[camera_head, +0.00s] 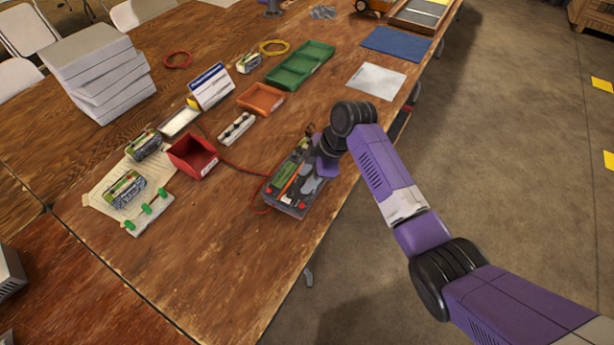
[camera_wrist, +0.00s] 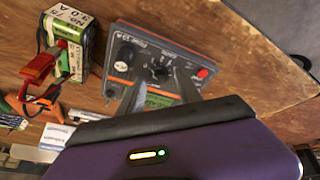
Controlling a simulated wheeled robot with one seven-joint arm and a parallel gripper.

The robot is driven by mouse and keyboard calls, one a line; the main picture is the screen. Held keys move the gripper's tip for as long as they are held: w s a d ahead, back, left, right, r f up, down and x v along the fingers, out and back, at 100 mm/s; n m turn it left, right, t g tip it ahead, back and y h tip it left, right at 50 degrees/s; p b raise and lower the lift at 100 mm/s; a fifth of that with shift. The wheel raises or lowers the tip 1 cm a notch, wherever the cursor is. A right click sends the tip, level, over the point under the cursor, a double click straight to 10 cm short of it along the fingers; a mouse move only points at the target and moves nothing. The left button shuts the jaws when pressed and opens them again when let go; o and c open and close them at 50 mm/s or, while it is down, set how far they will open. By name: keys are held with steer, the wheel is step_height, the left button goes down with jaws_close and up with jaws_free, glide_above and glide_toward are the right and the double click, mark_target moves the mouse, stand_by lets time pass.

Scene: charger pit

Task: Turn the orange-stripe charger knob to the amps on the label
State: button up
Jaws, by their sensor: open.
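The dark charger (camera_head: 291,208) with an orange stripe lies near the table's right edge. In the wrist view the charger (camera_wrist: 190,55) shows a dark centre knob (camera_wrist: 159,71), a black knob at left and a red button (camera_wrist: 203,72) at right. My gripper (camera_wrist: 160,88) is open, with its two grey fingers apart over the charger face, one on each side just below the centre knob. I cannot tell whether they touch it. A battery pack (camera_wrist: 68,40) with a handwritten label stands left of the charger; part of the writing seems to read 30 A. The knob's exact setting is too small to read.
A red bin (camera_head: 193,157), an orange tray (camera_head: 261,98) and a green tray (camera_head: 299,64) stand left of and behind the charger. More battery packs (camera_head: 124,188) sit at the left. Cables lie around the charger. Bare table lies in front.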

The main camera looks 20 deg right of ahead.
jaws_close()
steer(key=shift+r+m+p, duration=0.1)
steer(key=shift+m+p, duration=0.2)
steer(key=shift+m, duration=0.1)
steer(key=m+p, duration=0.3)
steer(key=shift+a+r+m+t, duration=0.1)
steer(key=shift+m+t, duration=0.3)
steer(key=m+h+p, duration=0.1)
steer(key=m+p, duration=0.1)
steer(key=m, duration=0.2)
steer(key=shift+s+m+t+p, duration=0.1)
steer(key=shift+m+t+p, duration=0.2)
steer(key=shift+t+p, duration=0.1)
steer(key=m+h+p, duration=0.1)
steer(key=m+p, duration=0.1)
steer(key=m, duration=0.2)
steer(key=shift+a+m+t, duration=0.1)
steer(key=shift+m+t, duration=0.2)
steer(key=shift+m+h+p, duration=0.7)
steer(key=shift+m+p, duration=0.15)
steer(key=shift+m, duration=1.35)
